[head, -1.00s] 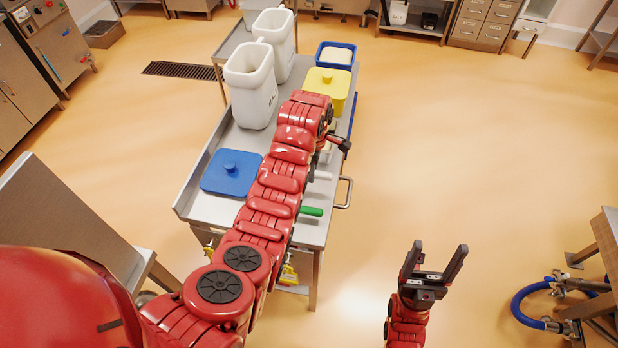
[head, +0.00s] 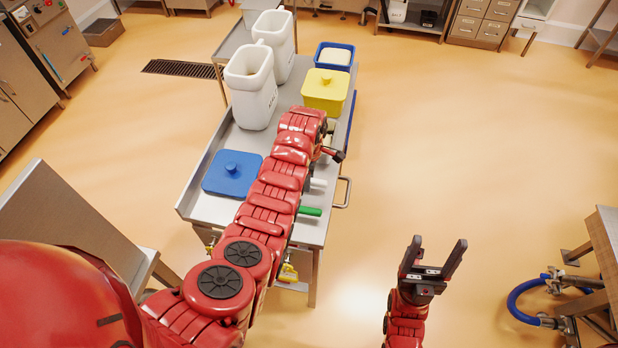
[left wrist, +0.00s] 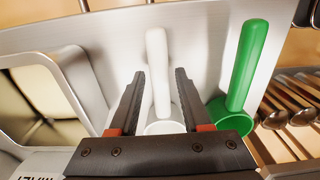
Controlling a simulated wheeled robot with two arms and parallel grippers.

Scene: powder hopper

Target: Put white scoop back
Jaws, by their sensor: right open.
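The white scoop (left wrist: 158,72) hangs with its handle up beside the green scoop (left wrist: 240,75) in the left wrist view. My left gripper (left wrist: 160,76) is open, with one finger on each side of the white handle and gaps showing on both sides. The scoop's round cup lies partly hidden behind the gripper body. In the head view my left arm hides most of the left gripper. My right gripper (head: 434,258) is open and empty over the floor.
The steel cart (head: 196,205) carries a blue lid (head: 232,174), a yellow-lidded bin (head: 325,90), a blue bin (head: 334,56) and tall white containers (head: 251,88). Floor right of the cart is clear.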

